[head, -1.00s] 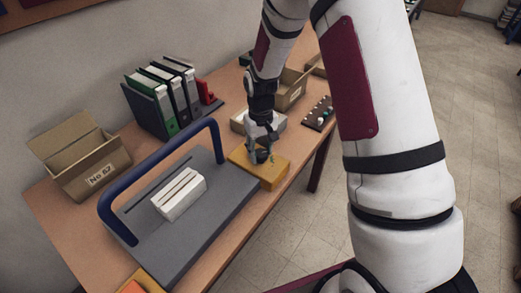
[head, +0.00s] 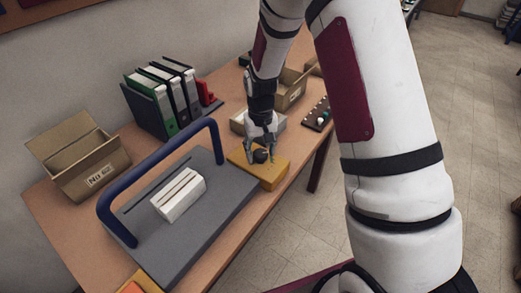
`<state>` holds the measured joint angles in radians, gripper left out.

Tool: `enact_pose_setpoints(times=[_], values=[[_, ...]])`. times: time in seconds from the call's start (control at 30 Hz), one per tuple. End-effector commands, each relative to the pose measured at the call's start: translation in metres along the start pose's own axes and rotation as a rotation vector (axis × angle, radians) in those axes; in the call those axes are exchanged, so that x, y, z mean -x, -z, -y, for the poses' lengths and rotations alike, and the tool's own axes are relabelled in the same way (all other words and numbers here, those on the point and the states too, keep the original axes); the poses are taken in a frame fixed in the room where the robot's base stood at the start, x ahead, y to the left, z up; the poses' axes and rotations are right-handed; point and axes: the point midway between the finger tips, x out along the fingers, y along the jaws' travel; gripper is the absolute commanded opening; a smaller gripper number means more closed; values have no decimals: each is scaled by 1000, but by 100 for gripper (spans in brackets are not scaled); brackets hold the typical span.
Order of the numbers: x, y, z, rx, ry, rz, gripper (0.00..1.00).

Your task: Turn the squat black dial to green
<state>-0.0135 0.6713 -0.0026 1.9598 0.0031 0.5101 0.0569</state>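The squat black dial (head: 260,156) sits on top of a yellow-orange box (head: 276,175) near the table's right edge. Small green marks show on the box top just right of the dial. My gripper (head: 260,154) points down at the dial from above. Its two fingers are spread apart, one to the left and one to the right of the dial. I cannot tell whether either fingertip touches it. The dial's pointer is too small to make out.
A grey slab with a blue arched handle (head: 157,170) and a white slotted block (head: 179,194) lies left of the box. Binders (head: 160,97), an open carton (head: 80,157) and a dark board with knobs (head: 318,115) stand around. Floor is clear to the right.

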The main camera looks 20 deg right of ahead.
Motion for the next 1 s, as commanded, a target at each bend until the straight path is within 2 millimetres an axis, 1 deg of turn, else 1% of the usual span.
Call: enact_pose_setpoints(times=[0.3, 0.43, 0.57, 0.8, 0.9, 1.0], values=[[1, 0, 0, 1, 0, 0, 59], [9, 1, 0, 1, 0, -2, 59], [30, 1, 0, 1, 0, -5, 59], [80, 1, 0, 1, 0, -4, 59], [97, 1, 0, 0, 0, -4, 59], [109, 1, 0, 0, 0, -3, 59]])
